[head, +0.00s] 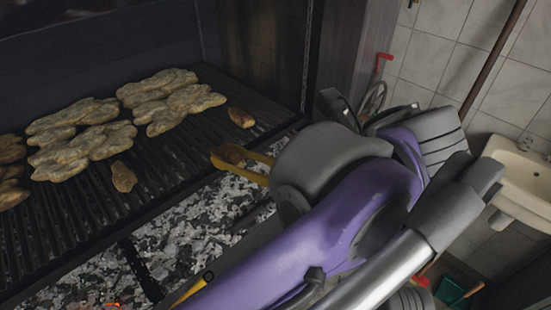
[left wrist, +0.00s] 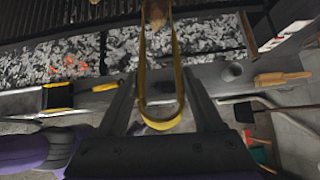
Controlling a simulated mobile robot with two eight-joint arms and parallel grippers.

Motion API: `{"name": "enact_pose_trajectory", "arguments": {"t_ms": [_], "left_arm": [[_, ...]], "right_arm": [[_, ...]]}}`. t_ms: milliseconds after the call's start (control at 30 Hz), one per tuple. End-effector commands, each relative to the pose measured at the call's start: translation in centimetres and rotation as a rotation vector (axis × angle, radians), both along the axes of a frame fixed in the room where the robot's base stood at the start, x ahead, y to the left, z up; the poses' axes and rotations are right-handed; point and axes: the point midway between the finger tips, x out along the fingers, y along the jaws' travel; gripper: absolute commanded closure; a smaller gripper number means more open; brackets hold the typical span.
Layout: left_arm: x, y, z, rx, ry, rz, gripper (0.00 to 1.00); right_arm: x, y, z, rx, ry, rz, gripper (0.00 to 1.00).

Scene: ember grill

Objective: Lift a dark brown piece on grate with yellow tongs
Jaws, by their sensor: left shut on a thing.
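My left gripper (left wrist: 160,92) is shut on the yellow tongs (left wrist: 178,75), whose loop end lies between the fingers. The tong arms reach forward, and a brown piece (left wrist: 155,12) shows at their tips at the top edge of the left wrist view. I cannot tell if the tips grip it. In the head view the yellow tongs (head: 232,157) stick out left from my wrist at the grate's front edge. On the grate (head: 60,220) lie a small reddish-brown piece (head: 240,118), a small tan piece (head: 123,177) and several larger pale brown pieces (head: 80,140). My right gripper is not seen.
Grey charcoal (head: 190,215) with glowing embers lies below the grate. A ledge (left wrist: 220,78) in front holds a wooden-handled tool (left wrist: 283,78) and a dark box with yellow edges (left wrist: 57,97). A sink (head: 525,170) and green dustpan (head: 450,291) are at right.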

Motion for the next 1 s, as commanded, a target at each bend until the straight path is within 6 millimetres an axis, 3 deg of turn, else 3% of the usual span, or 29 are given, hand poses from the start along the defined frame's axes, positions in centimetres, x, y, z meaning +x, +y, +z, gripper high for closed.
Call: {"name": "enact_pose_trajectory", "arguments": {"t_ms": [267,1000], "left_arm": [[0.1,0.7,0.4,0.001,-0.001,0.001,1.00],[6.4,6.7,0.0,0.001,-0.001,0.003,1.00]], "right_arm": [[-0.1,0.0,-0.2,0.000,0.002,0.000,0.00],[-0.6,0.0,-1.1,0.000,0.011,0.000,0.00]]}}
